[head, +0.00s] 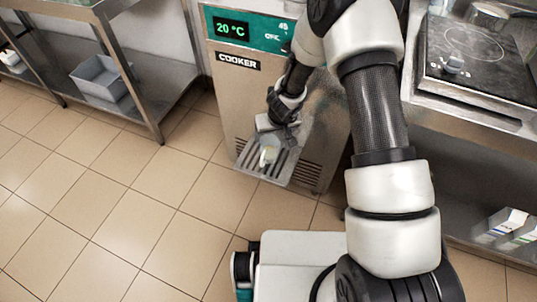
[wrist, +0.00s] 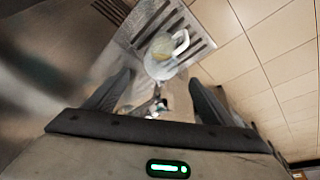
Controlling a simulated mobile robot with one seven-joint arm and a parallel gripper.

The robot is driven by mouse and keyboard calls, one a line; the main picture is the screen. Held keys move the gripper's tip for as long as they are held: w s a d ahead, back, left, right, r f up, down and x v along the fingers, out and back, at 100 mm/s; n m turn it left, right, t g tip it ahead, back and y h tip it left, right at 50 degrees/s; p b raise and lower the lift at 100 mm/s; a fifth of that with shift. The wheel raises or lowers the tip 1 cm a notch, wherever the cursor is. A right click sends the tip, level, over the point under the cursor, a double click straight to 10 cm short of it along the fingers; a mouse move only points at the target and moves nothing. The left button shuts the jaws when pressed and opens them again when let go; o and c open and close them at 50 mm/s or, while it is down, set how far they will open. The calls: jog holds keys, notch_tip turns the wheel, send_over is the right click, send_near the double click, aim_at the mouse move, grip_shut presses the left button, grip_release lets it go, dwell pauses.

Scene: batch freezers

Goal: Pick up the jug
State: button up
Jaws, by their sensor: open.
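The jug (head: 269,154) is small, pale and see-through. It stands on the slotted metal tray (head: 249,160) at the front of the cooker (head: 232,92). In the wrist view the jug (wrist: 160,66) shows ahead of my gripper (wrist: 160,78), with its white handle (wrist: 182,42) toward the upper right. My gripper's two dark fingers are spread apart, with the jug in line with the gap between them. Nothing is visibly held. In the head view my gripper (head: 272,133) is just above and behind the jug, and my wrist hides part of the tray. I cannot tell whether the fingers touch the jug.
The cooker's front panel stands close behind my gripper. A steel counter with a black hob (head: 480,60) is at the right, with boxes (head: 503,226) on its lower shelf. A grey bin (head: 100,78) sits on a steel rack at the left. The tiled floor (head: 110,200) is clear.

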jog(key=b, duration=0.2)
send_near(270, 141)
notch_tip(270, 141, down, 4)
jog(key=shift+s+a+r, duration=0.1)
jog(key=shift+s+a, duration=0.3)
jog(key=shift+a, duration=0.05)
jog(key=c, duration=1.7)
jog(key=shift+c, duration=0.2)
jog(key=shift+r, duration=0.15)
